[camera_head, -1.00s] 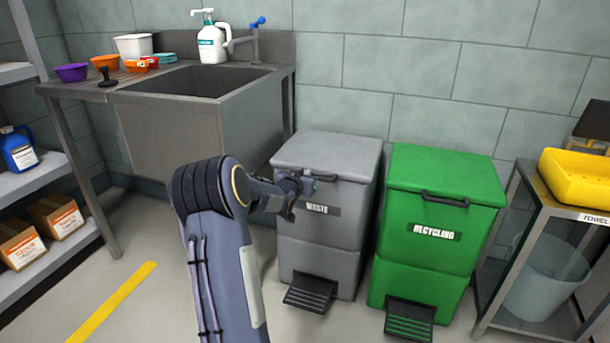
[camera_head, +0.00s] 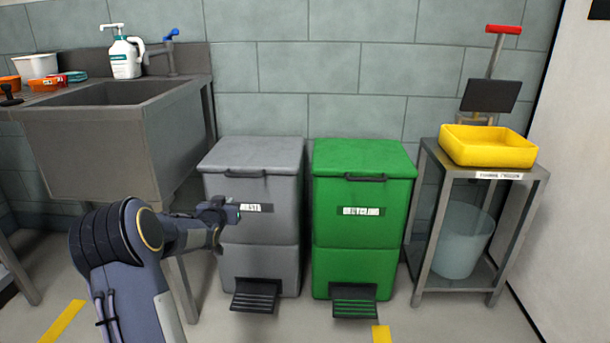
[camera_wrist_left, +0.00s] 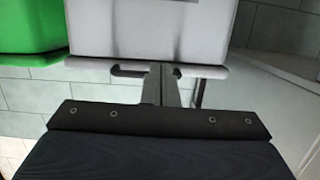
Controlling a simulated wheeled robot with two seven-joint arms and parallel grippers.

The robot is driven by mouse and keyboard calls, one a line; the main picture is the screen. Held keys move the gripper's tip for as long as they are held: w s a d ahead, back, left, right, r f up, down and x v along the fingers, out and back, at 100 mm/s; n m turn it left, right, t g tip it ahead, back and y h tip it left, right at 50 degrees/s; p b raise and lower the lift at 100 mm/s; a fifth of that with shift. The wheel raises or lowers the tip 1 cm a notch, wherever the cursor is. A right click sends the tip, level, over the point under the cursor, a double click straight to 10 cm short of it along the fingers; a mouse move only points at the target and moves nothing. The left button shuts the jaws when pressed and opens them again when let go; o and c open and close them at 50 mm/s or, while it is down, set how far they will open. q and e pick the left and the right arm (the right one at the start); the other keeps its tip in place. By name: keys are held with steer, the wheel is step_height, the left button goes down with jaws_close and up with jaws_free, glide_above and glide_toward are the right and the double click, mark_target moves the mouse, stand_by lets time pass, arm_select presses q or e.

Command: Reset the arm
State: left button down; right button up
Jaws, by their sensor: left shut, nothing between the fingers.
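My left arm comes in from the lower left in the head view. Its gripper (camera_head: 228,212) is in front of the grey waste bin (camera_head: 278,197), near its label. The left wrist view shows the gripper fingers (camera_wrist_left: 161,84) together with nothing between them. The grey bin appears past the fingers there, with its dark handle. I cannot tell from the head view whether the gripper touches the bin. My right gripper is not in view.
A green recycling bin (camera_head: 350,220) stands right of the grey one, both with black foot pedals. A metal cart (camera_head: 418,236) at the right holds a yellow tray (camera_head: 488,147) and a translucent bucket (camera_head: 462,240). A metal sink (camera_head: 95,140) is at the left. Floor in front is clear.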

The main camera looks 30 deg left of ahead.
arm_select(q)
steer(key=s+d+r+g+h+p, duration=0.15)
steer(key=s+d+r, duration=0.3)
steer(key=d, duration=0.55)
steer(key=s+d+r+g+h, duration=0.25)
steer(key=s+d, duration=0.25)
steer(key=d, duration=0.6)
steer(key=s+d+f+m+g+h+p, duration=0.15)
steer(key=s+d+h, duration=0.25)
steer(key=s+d, duration=0.65)
steer(key=s+d+f+m+g+h+p, duration=0.1)
steer(key=s+d+f+m+g+h, duration=0.15)
steer(key=s+d, duration=0.85)
step_height(320, 180, up, 38)
steer(key=s+p, duration=0.1)
steer(key=p, duration=3.6)
steer(key=shift+a+f+h+p, duration=0.2)
steer(key=shift+h+p, duration=0.1)
steer(key=shift+h, duration=0.05)
